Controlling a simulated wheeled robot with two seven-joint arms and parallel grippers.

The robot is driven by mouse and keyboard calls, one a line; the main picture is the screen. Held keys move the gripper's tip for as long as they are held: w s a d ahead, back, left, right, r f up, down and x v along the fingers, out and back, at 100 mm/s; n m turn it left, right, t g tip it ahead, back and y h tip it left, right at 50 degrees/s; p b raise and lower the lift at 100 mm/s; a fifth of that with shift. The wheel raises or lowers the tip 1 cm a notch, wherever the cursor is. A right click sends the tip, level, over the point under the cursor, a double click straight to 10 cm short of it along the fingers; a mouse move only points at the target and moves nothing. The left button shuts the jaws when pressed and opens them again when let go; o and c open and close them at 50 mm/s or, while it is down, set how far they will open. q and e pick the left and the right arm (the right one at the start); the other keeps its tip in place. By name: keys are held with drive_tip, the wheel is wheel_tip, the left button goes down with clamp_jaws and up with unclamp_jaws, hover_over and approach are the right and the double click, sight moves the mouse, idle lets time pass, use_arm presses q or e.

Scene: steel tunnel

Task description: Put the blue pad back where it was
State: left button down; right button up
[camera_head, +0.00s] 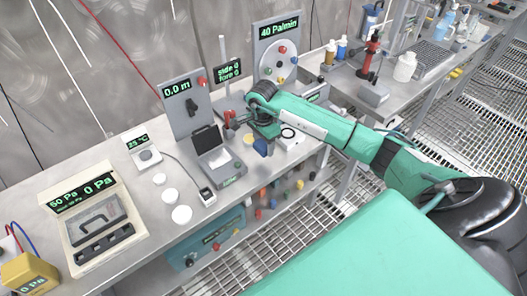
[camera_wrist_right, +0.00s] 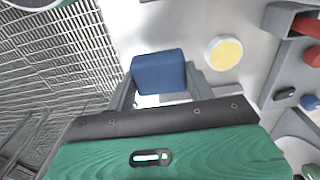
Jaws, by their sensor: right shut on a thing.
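The blue pad (camera_head: 260,147) is a small blue block near the front part of the bench, below my right gripper (camera_head: 262,140) in the head view. In the right wrist view the blue pad (camera_wrist_right: 158,72) sits between the two grey fingers of my right gripper (camera_wrist_right: 160,84), which is shut on it. Whether the pad touches the bench I cannot tell. My left gripper is not in view.
A white-rimmed yellow disc (camera_wrist_right: 225,53) lies close to the pad. A grey device with a dark screen (camera_head: 214,150) stands to the left. White discs (camera_head: 181,214) lie further left. The floor grating (camera_wrist_right: 55,60) lies beyond the bench edge.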

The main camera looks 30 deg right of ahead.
sight(263, 161)
drive_tip(key=shift+f, duration=0.6)
wheel_tip(263, 161, down, 4)
drive_tip(key=shift+p, duration=0.5)
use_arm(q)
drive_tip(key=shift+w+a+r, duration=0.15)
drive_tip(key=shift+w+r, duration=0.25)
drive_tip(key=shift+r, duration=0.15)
use_arm(e)
drive_tip(key=shift+f, duration=0.1)
drive_tip(key=shift+f+b, duration=0.15)
drive_tip(key=shift+b, duration=0.15)
drive_tip(key=o, duration=1.2)
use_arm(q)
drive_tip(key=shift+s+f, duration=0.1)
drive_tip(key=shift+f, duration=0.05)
